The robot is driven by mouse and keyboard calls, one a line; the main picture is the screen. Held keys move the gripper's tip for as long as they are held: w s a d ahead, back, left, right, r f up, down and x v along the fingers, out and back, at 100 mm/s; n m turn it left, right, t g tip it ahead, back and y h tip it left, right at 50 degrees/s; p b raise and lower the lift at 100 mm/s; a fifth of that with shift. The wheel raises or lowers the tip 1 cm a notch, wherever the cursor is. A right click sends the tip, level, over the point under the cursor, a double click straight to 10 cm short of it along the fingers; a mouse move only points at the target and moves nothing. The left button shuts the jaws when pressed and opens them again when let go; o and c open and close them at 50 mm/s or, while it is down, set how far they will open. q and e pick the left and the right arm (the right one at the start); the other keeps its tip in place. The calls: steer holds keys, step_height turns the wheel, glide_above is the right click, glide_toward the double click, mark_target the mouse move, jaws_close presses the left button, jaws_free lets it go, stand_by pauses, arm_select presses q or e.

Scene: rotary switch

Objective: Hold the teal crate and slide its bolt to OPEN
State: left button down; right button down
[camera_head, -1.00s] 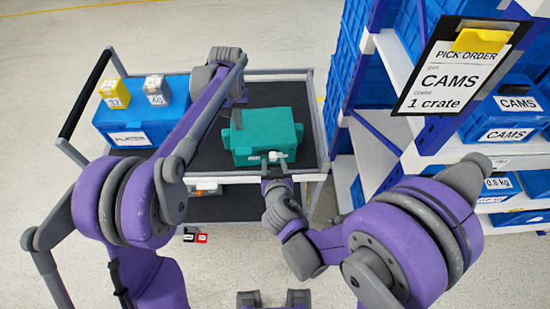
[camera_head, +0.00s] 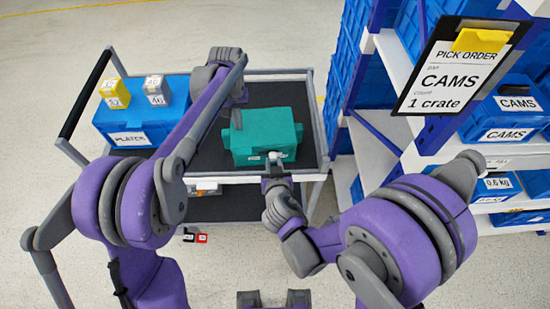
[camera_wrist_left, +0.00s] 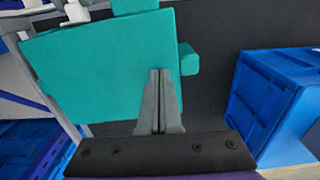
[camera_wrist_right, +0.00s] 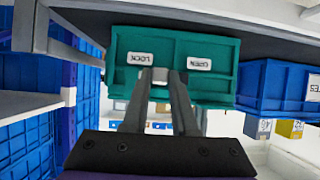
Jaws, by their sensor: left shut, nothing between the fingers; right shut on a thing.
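The teal crate (camera_head: 262,130) sits on the dark cart top. My left gripper (camera_head: 238,106) is shut and empty at the crate's far left part in the head view. In the left wrist view its fingertips (camera_wrist_left: 160,72) lie over the teal top; I cannot tell whether they touch. My right gripper (camera_wrist_right: 160,78) is shut on the pale bolt knob (camera_head: 275,156) at the crate's near face. In the right wrist view the upside-down LOCK label (camera_wrist_right: 139,59) is left and the OPEN label (camera_wrist_right: 198,64) right. The knob is between them, nearer LOCK.
Blue CAMS bins (camera_head: 505,120) fill the shelf at the right. A pick order board (camera_head: 455,75) hangs in front of it.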

arm_select(q)
steer(key=shift+f, duration=0.15)
arm_select(e)
steer(key=shift+s+a, duration=0.1)
steer(key=shift+a, duration=1.2)
steer(key=c, duration=0.7)
jaws_free()
steer(key=shift+v, duration=2.55)
arm_select(q)
steer(key=shift+r+p, duration=1.25)
steer(key=shift+r, duration=1.9)
arm_select(e)
steer(key=r, duration=0.1)
steer(key=w+r, duration=0.2)
steer(key=shift+r, duration=0.35)
steer(key=shift+s, duration=0.1)
